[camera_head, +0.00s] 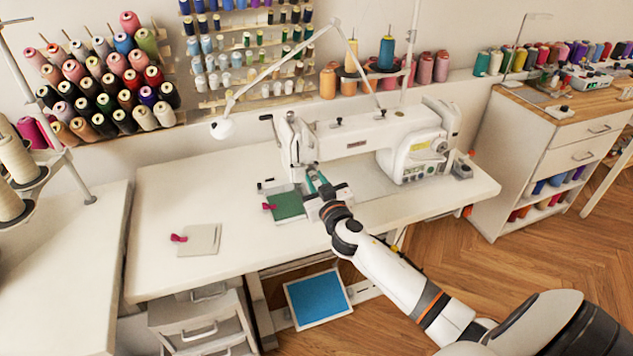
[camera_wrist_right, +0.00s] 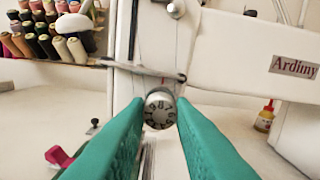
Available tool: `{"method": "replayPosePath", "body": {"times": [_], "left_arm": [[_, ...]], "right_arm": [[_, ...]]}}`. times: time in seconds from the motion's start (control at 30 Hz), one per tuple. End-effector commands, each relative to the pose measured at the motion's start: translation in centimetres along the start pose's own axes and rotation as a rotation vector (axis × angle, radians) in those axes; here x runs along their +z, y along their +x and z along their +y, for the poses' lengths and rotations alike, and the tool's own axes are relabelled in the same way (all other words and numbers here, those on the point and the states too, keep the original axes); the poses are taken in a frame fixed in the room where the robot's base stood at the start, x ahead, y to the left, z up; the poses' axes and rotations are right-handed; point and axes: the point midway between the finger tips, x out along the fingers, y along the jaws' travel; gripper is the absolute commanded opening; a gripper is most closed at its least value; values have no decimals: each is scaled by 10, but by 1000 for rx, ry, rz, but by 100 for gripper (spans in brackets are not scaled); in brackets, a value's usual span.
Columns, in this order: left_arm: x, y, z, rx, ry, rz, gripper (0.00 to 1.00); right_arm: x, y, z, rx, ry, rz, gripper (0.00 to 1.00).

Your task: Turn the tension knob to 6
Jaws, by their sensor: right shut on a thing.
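The tension knob (camera_wrist_right: 160,110) is a small silver dial with dark numbers on the front of the white sewing machine (camera_head: 350,140). In the right wrist view it sits between the two green fingers of my right gripper (camera_wrist_right: 159,102), which are shut on its sides. An 8 seems to be near its top; the other digits are too small to read surely. A small red mark shows just above the dial. In the head view my right gripper (camera_head: 315,181) reaches the machine's left end, and the knob is hidden there. My left gripper is out of view.
A green cloth (camera_head: 289,205) lies by the needle area and a pale cloth (camera_head: 200,243) with a pink clip lies on the white table (camera_head: 165,190). A lamp (camera_head: 223,128) hangs at the machine's left. A small oil bottle (camera_wrist_right: 265,117) stands under the machine arm.

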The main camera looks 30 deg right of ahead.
Motion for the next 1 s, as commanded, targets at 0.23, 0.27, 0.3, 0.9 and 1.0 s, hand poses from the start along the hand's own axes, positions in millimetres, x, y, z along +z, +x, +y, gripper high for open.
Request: {"method": "replayPosePath", "body": {"times": [0.23,0.27,0.3,0.9,1.0], "left_arm": [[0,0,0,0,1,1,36],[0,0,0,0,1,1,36],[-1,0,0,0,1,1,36],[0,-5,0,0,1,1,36],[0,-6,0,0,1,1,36]], "right_arm": [[-1,0,0,0,-146,0,0],[-1,0,0,0,-172,0,0],[-1,0,0,0,-207,0,0],[-1,0,0,1,-776,2,0],[-1,0,0,1,-872,2,0]]}}
